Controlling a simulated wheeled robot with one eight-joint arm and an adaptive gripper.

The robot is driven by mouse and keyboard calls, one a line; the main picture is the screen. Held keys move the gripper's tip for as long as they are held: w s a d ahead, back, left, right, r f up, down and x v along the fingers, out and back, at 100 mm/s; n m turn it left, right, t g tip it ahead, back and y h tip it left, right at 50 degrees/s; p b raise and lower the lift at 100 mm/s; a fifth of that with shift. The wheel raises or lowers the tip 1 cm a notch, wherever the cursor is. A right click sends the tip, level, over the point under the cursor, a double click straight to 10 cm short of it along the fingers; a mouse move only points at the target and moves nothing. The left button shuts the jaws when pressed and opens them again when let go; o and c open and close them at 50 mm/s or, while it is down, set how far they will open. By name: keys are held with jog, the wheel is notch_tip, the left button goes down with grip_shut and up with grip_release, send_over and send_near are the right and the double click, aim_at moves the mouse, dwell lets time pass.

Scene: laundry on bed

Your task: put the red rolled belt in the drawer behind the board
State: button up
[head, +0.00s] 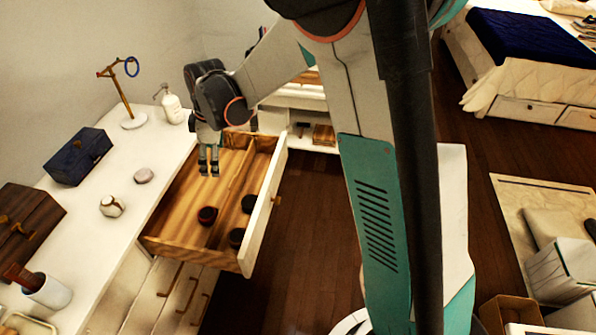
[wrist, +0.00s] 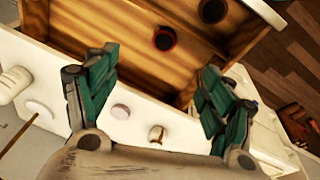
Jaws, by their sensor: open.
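The drawer (head: 190,248) is pulled out from the white dresser. A wooden board (head: 243,168) stands inside it, running lengthwise through its far part. The red rolled belt (head: 208,215) is a small dark-red roll on the drawer floor, towards the near end. It also shows in the wrist view (wrist: 165,38) at the top, above the gap between my fingers. My gripper (head: 208,172) is over the drawer's far part, fingers pointing down, open and empty. In the wrist view its fingers (wrist: 160,100) are spread apart. The belt is clear of them.
Two dark rolls (head: 249,203) (head: 236,237) lie in the drawer near its front panel. The dresser top holds a blue box (head: 78,157), a brown box (head: 27,222), a bottle (head: 171,104), a ring stand (head: 130,119) and small jars. Open floor lies right of the drawer.

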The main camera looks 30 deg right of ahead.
jog(key=s+d+r+m+t, duration=0.1)
jog(key=s+d+r+m, duration=0.3)
jog(key=s+r, duration=0.25)
jog(key=s+d+r+m+t, duration=0.2)
jog(key=s+d+r+m, duration=0.15)
jog(key=s+r, duration=0.3)
jog(key=s+d+m+t, duration=0.1)
jog(key=s+d+m, duration=0.1)
jog(key=s, duration=0.5)
jog(key=s+d+m+t+h, duration=0.1)
jog(key=s+d+m, duration=0.1)
jog(key=s+m, duration=0.2)
jog(key=s, duration=0.3)
jog(key=shift+d, duration=0.4)
